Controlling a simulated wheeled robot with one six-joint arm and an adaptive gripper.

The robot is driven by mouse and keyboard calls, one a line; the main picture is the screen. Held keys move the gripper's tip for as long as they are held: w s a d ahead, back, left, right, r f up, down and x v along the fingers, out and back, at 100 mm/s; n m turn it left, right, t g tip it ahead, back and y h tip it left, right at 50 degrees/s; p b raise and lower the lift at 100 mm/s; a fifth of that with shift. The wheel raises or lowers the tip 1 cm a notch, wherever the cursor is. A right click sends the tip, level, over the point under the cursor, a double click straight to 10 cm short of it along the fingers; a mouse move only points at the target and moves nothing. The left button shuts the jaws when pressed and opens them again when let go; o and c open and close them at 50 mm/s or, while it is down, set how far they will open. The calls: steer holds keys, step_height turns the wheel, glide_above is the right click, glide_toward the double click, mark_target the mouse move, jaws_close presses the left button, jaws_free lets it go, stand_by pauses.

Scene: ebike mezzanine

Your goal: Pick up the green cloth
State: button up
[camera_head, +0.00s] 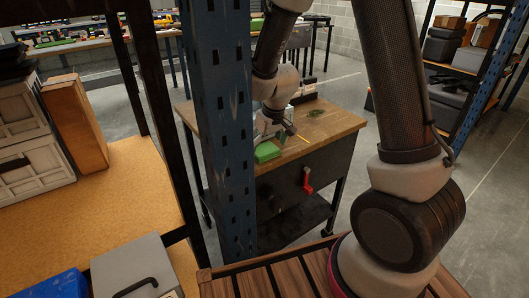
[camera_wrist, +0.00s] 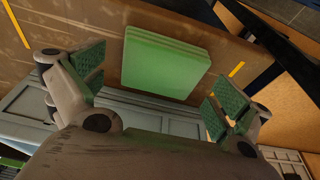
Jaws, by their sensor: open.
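The green cloth (camera_head: 268,151) is a folded square lying flat near the front edge of a wooden-topped workbench (camera_head: 335,123). In the wrist view the cloth (camera_wrist: 165,62) lies just ahead of my gripper, centred between its fingers. My gripper (camera_wrist: 147,87) is open and empty, with green pads on both fingers, one on each side of the cloth and apart from it. In the head view my gripper (camera_head: 275,128) is small and close by the cloth; its fingertips are partly hidden.
A blue perforated rack post (camera_head: 220,110) stands between the head camera and the bench. A red clamp-like thing (camera_head: 307,180) hangs on the bench front. A dark green patch (camera_head: 316,113) and a yellow strip (camera_head: 303,139) lie on the top. Shelves stand left and right.

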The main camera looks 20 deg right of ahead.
mark_target(266, 149)
steer(key=shift+f, duration=0.2)
steer(key=c, duration=1)
step_height(266, 149, up, 10)
steer(key=shift+r, duration=0.1)
steer(key=o, duration=0.4)
steer(key=shift+c, duration=1.4)
steer(key=shift+d, duration=0.1)
